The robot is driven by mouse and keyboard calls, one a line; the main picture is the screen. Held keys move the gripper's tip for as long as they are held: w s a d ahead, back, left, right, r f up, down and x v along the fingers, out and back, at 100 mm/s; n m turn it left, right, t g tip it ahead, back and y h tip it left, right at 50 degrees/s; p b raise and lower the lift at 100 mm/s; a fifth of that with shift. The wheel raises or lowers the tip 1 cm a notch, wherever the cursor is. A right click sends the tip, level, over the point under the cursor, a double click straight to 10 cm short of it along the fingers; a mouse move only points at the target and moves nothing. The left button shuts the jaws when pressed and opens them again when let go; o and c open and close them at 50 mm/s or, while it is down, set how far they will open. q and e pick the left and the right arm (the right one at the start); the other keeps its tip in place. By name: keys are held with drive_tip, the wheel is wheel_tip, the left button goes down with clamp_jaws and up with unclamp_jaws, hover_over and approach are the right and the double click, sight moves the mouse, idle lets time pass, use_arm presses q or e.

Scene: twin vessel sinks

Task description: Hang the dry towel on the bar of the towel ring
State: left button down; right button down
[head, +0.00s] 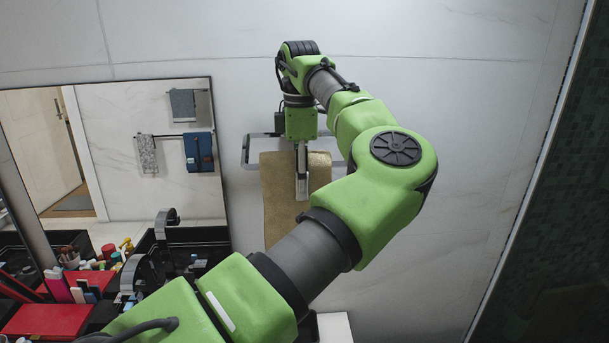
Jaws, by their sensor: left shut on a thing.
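A tan towel (275,200) hangs down flat against the wall at the towel ring. The towel ring (249,152) is a rectangular metal loop on the wall, and its ends show on both sides of the towel. The towel's top edge lies at the height of the ring's lower bar; I cannot tell whether it passes over the bar or is only in front of it. My left gripper (302,188) points down in front of the towel, shut on it near its upper part. My left arm hides the towel's lower right part. My right gripper is not in view.
A mirror (150,205) at left reflects a door and hanging towels. Bare wall (480,150) lies right of the ring, up to a dark tiled strip (560,230).

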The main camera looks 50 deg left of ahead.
use_arm(q)
drive_tip(key=shift+f, duration=0.15)
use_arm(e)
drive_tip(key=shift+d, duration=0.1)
use_arm(q)
drive_tip(key=shift+a, duration=0.1)
drive_tip(key=c, duration=1.7)
unclamp_jaws()
drive_tip(key=o, duration=0.5)
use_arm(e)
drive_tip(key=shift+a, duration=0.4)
use_arm(q)
wheel_tip(320, 180, up, 12)
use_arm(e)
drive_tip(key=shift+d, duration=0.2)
